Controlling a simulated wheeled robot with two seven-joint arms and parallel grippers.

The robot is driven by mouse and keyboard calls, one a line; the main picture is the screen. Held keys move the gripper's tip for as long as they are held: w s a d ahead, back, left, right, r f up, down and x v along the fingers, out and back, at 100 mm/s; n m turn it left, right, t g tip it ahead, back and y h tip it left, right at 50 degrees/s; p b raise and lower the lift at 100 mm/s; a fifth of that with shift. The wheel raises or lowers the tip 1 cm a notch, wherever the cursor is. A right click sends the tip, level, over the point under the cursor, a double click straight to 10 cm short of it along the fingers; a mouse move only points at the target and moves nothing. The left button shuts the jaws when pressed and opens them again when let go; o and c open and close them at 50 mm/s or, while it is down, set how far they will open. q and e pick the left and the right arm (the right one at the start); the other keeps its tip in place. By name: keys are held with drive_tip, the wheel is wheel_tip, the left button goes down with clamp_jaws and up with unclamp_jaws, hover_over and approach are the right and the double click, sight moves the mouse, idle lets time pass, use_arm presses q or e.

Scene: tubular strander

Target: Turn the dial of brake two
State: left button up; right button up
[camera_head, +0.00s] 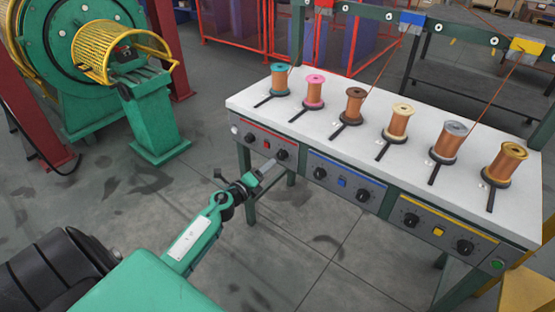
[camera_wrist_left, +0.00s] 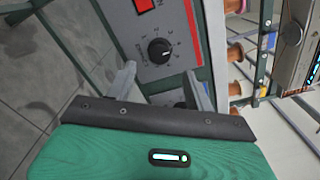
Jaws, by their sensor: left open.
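My left gripper (camera_head: 267,168) is open and empty in front of the brake panels; it also shows in the wrist view (camera_wrist_left: 161,78). Its two grey fingers point at the red-striped panel. The right-hand black dial of that panel (camera_head: 282,155), second from the left along the row, lies just beyond the fingertips. In the wrist view this dial (camera_wrist_left: 160,51) shows a white pointer mark and printed numbers, and lies past the fingers, apart from them. Another dark knob (camera_wrist_left: 180,105) is partly hidden between the fingers. My right gripper is not in view.
The white bench (camera_head: 330,140) carries several wire spools. Beside the red panel are a blue-striped panel (camera_head: 341,193) and a yellow-striped panel (camera_head: 437,240). A green machine (camera_head: 150,120) with a yellow cage stands at the left. The floor (camera_head: 290,245) before the bench is clear.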

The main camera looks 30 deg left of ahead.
sight(280, 157)
use_arm(q)
drive_tip(key=w, duration=0.6)
drive_tip(key=shift+w+d, duration=0.2)
drive_tip(key=shift+d, duration=0.1)
drive_tip(key=c, duration=1)
